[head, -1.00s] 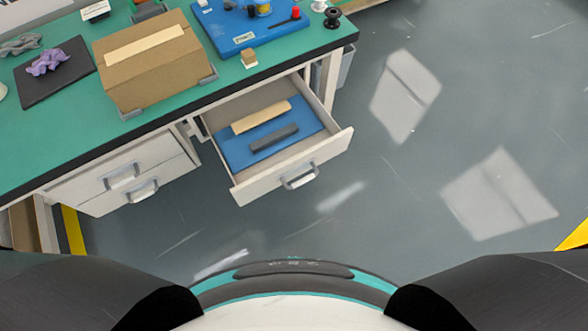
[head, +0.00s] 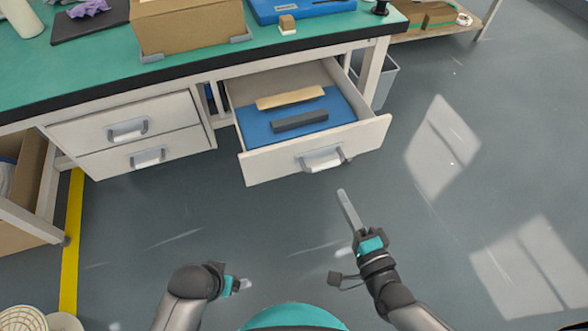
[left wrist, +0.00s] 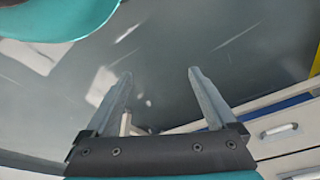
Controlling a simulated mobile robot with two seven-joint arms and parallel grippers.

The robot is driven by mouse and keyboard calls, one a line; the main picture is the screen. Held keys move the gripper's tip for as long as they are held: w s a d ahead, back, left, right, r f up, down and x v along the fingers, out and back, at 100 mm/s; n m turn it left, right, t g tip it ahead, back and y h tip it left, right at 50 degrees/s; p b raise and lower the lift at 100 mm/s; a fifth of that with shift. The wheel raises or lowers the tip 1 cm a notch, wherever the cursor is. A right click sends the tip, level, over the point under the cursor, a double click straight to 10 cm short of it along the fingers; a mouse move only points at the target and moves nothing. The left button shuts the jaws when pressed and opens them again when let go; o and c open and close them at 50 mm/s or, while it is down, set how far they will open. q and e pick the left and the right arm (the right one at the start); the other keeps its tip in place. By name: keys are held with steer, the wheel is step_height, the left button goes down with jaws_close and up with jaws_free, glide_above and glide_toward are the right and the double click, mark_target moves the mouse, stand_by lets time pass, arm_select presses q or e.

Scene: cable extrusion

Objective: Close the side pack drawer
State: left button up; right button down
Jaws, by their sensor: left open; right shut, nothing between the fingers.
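The side pack drawer (head: 262,170) under the right part of the bench stands pulled out in the head view. It has a grey bar handle (head: 322,159) on its white front. Inside on a blue liner (head: 250,126) lie a tan strip (head: 290,98) and a dark grey bar (head: 300,122). My right gripper (head: 343,195) is shut and empty, a little below and in front of the drawer's handle, apart from it. My left gripper (left wrist: 160,85) is open and empty in the left wrist view; in the head view its arm is at the lower left, away from the drawer.
Two shut drawers (head: 105,132) are left of the open one. The green bench (head: 90,62) carries a cardboard box (head: 188,28) and a blue board (head: 300,8). A grey bin (head: 384,80) stands right of the drawer. The floor in front is clear.

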steer(key=r+m, duration=0.1)
steer(key=b, duration=0.4)
glide_toward(313, 140)
steer(key=shift+t, duration=0.3)
steer(key=x, duration=0.5)
steer(key=shift+w+f, duration=0.1)
steer(key=shift+f, duration=0.15)
arm_select(q)
step_height(313, 140, up, 9)
steer(key=w+t, duration=0.1)
steer(key=w, duration=0.1)
steer(key=shift+f, duration=0.15)
arm_select(e)
steer(key=shift+x, duration=0.8)
arm_select(q)
steer(key=shift+d, duration=0.1)
arm_select(e)
steer(key=shift+w+a, duration=0.1)
